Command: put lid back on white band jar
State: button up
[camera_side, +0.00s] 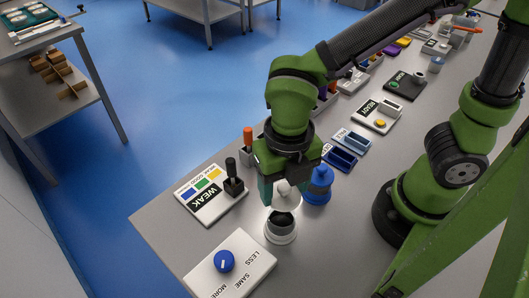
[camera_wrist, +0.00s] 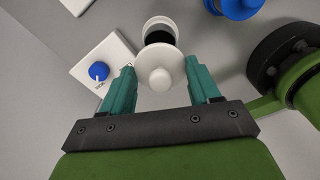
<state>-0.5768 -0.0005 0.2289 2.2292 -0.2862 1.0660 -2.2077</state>
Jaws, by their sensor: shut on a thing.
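The white lid with a round knob (camera_wrist: 160,76) is between the teal fingers of my gripper (camera_wrist: 163,70), which is shut on it. In the side view, the lid (camera_side: 287,194) hangs under my gripper (camera_side: 285,187), above the white band jar (camera_side: 280,236). The jar stands upright and open on the table, its dark inside showing below the lid. In the wrist view, the jar (camera_wrist: 160,22) shows just beyond the lid, its near part hidden by it. The lid looks apart from the rim; the exact gap is hard to tell.
A blue lidded jar (camera_side: 318,186) stands close to the right of my gripper. A white panel with a blue knob (camera_side: 224,261) lies front left, and a WEAK panel with a black lever (camera_side: 233,178) lies left. Blue trays (camera_side: 341,158) and other panels lie behind.

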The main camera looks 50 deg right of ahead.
jog(key=shift+f, duration=2.9)
jog(key=shift+f, duration=0.15)
jog(key=o, duration=1.1)
jog(key=shift+o, duration=0.2)
jog(key=shift+o, duration=0.6)
jog(key=shift+r, duration=3.55)
